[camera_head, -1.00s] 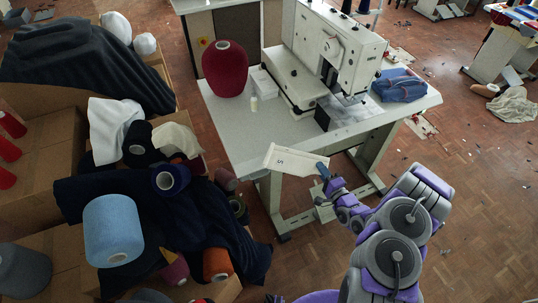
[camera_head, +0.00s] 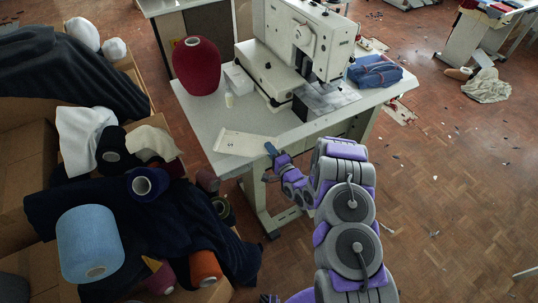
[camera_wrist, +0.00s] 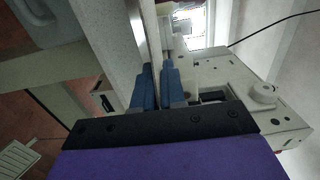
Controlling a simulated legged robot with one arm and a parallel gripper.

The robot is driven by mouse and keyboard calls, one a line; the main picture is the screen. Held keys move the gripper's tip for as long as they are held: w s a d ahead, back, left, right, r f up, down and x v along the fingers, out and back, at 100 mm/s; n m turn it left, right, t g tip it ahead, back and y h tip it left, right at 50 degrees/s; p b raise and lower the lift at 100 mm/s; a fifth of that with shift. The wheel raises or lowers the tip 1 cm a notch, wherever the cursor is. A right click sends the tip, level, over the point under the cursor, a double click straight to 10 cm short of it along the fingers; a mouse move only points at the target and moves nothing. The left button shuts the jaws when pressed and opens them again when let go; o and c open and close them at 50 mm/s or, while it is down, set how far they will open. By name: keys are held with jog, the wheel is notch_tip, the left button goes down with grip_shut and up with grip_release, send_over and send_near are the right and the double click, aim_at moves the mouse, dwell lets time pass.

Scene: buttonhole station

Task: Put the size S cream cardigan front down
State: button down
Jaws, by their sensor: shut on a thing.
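The cream cardigan front (camera_head: 247,143) shows in the head view as a flat, pale panel over the front left part of the white table (camera_head: 195,115). My gripper (camera_head: 271,149) is shut on its right end, at the table's front edge. I cannot tell whether the panel touches the tabletop. In the wrist view the two blue fingers of my gripper (camera_wrist: 158,88) are close together, with a thin pale strip between them. No size mark is readable on the panel now.
A cream sewing machine (camera_head: 300,40) stands on the table behind the panel. A dark red yarn cone (camera_head: 197,66), a small white box (camera_head: 238,77) and folded blue cloth (camera_head: 375,71) are also there. Boxes with yarn cones and dark cloth (camera_head: 175,225) crowd the left.

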jog(key=shift+a+f, duration=0.15)
jog(key=shift+f, duration=0.45)
jog(key=shift+a+f, duration=0.15)
jog(key=shift+f, duration=0.4)
jog(key=c, duration=1.4)
grip_release()
jog(key=shift+a, duration=0.15)
jog(key=shift+c, duration=0.2)
jog(key=shift+o, duration=1.2)
jog(key=shift+d, duration=0.35)
jog(key=p+v, duration=0.2)
jog(key=v, duration=1)
jog(key=shift+p, duration=0.3)
